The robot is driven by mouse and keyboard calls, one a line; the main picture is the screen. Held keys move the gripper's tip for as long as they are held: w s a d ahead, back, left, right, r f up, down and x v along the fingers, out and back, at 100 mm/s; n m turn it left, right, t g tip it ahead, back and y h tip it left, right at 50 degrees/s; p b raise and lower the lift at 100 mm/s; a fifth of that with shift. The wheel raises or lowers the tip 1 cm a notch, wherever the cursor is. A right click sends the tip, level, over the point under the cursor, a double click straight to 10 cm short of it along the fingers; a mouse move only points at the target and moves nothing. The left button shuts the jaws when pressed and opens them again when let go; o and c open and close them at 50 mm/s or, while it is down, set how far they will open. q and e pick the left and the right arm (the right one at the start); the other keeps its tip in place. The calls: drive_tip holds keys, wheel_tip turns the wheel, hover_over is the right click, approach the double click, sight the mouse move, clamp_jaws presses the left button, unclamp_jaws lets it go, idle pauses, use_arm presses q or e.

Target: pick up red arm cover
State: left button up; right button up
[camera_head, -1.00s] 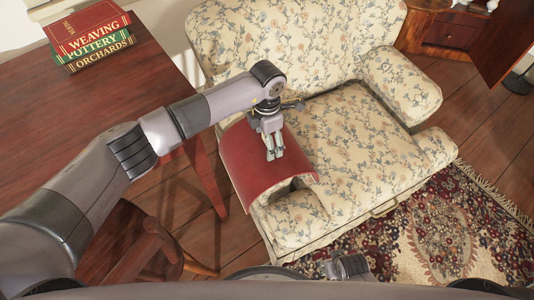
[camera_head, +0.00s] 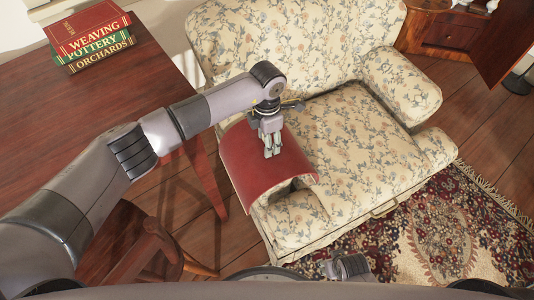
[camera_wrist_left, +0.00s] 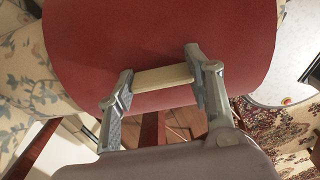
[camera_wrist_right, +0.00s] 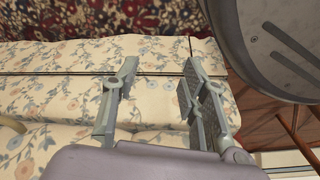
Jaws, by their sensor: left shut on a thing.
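The red arm cover (camera_head: 243,160) is a curved, dark red sheet draped over the near left arm of the flowered sofa. My left gripper (camera_head: 272,152) is over its upper face, pointing down. In the left wrist view, the red cover (camera_wrist_left: 160,35) lies under the fingers, and a pale bar (camera_wrist_left: 163,77) sits between them. The left gripper is shut on this bar, which appears to be part of the cover. My right gripper (camera_head: 350,267) is low in the head view. In the right wrist view its fingers (camera_wrist_right: 160,65) are apart and empty, above flowered sofa fabric.
The flowered sofa (camera_head: 360,140) fills the middle. A wooden table (camera_head: 90,110) with stacked books (camera_head: 92,42) is at the left, with a wooden chair (camera_head: 150,245) below it. A patterned rug (camera_head: 450,230) lies at right. A wooden cabinet (camera_head: 445,30) stands behind.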

use_arm(q)
clamp_jaws()
